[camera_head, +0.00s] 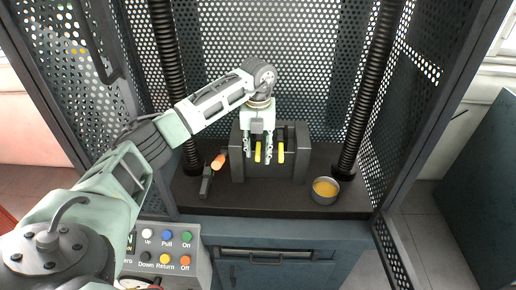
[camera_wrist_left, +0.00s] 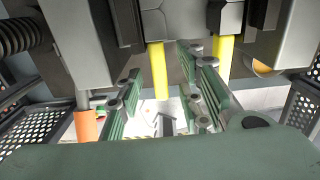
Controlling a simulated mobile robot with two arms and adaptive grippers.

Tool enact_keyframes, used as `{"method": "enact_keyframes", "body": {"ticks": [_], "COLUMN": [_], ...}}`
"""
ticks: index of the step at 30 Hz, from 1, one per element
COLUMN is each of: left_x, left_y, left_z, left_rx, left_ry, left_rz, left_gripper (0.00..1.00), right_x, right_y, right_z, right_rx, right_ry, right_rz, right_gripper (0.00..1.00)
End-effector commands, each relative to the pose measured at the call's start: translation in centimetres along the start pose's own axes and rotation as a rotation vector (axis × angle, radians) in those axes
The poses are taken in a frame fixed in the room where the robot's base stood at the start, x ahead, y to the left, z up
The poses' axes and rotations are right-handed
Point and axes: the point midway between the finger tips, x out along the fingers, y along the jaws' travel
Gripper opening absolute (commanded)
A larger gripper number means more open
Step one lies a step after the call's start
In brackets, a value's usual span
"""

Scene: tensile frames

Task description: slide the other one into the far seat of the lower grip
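The lower grip (camera_head: 239,165) is a dark grey block on the machine's base. Two yellow handles show at its front: a left handle (camera_head: 257,152) and a right handle (camera_head: 281,153). In the left wrist view the left handle (camera_wrist_left: 159,72) and right handle (camera_wrist_left: 223,62) each stick out from a grey piece. My left gripper (camera_head: 258,161) points down in front of the grip. Its fingers (camera_wrist_left: 163,100) are open, one on each side of the left handle, with gaps between. How deep each grey piece sits in the grip cannot be told. My right gripper is not in view.
An orange-topped tool (camera_head: 218,161) stands left of the grip. A round bowl with yellow contents (camera_head: 326,190) stands at the right. Black ribbed columns (camera_head: 362,90) and perforated guards (camera_head: 310,60) enclose the space. A button panel (camera_head: 165,250) is at the front left.

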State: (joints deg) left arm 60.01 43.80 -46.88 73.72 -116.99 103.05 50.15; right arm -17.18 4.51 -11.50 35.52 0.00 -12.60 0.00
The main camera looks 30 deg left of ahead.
Motion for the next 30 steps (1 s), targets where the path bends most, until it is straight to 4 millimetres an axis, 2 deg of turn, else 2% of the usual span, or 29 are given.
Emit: {"method": "enact_keyframes", "body": {"ticks": [5,15,21,30], "left_x": [-1.1,-8.0,-11.0,-12.1], "left_y": [0.0,0.0,-0.1,0.0], "left_z": [0.1,0.1,0.1,0.0], "left_rx": [0.000,0.000,0.000,0.000], "left_ry": [-0.001,-0.004,-0.002,0.000], "left_rz": [-0.001,-0.002,-0.002,-0.001], "left_gripper": [0.34,0.34,0.34,0.34], "right_x": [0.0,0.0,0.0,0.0], "right_y": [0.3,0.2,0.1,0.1], "right_z": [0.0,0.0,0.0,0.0], "right_rx": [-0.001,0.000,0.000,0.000], "right_ry": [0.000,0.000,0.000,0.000], "right_rz": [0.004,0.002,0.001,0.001], "right_gripper": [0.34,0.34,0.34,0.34]}}
